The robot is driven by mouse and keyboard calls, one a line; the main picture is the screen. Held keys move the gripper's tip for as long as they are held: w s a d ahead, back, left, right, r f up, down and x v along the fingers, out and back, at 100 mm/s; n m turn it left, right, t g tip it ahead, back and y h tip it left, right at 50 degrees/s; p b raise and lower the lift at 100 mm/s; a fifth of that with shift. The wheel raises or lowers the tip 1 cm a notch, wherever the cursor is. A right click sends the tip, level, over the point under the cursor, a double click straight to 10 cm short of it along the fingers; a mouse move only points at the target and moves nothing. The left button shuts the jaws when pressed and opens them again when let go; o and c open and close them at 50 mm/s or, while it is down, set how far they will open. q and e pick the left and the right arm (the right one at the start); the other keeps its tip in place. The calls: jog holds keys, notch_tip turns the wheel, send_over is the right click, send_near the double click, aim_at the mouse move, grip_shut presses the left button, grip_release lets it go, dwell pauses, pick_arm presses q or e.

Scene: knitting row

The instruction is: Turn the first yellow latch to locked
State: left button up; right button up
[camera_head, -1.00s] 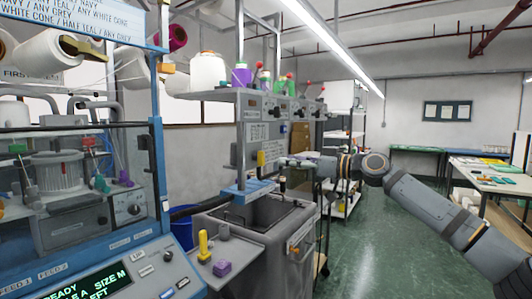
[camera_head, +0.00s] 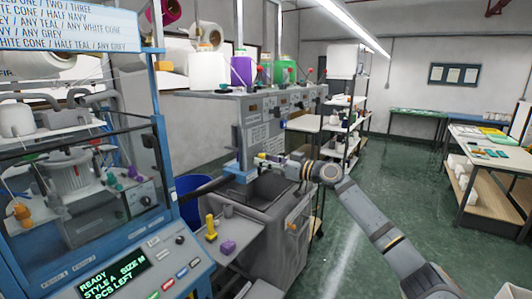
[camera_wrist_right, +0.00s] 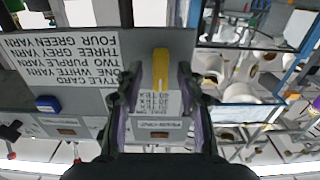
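A yellow latch (camera_wrist_right: 160,68) stands out from the grey face of a machine, with its long side up and down in the right wrist view. In the head view a small yellow part (camera_head: 262,156) shows at the machine's front, partly hidden by my gripper. My right gripper (camera_wrist_right: 157,82) is open, with one finger on each side of the latch; contact cannot be made out. It also shows in the head view (camera_head: 268,161), reaching in from the right. My left gripper is not in view.
A blue knitting machine (camera_head: 158,240) fills the left. A work table (camera_head: 495,160) stands at right; green floor between is clear.

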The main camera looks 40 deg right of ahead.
grip_shut()
dwell(0.3)
jog(key=m+b, duration=0.2)
jog(key=m, duration=0.7)
jog(key=m+b, duration=0.2)
jog(key=m, duration=0.6)
jog(key=shift+w+d+f+m+b, duration=0.1)
jog(key=shift+d+f+m+b, duration=0.1)
jog(key=shift+m+b, duration=0.2)
dwell(0.6)
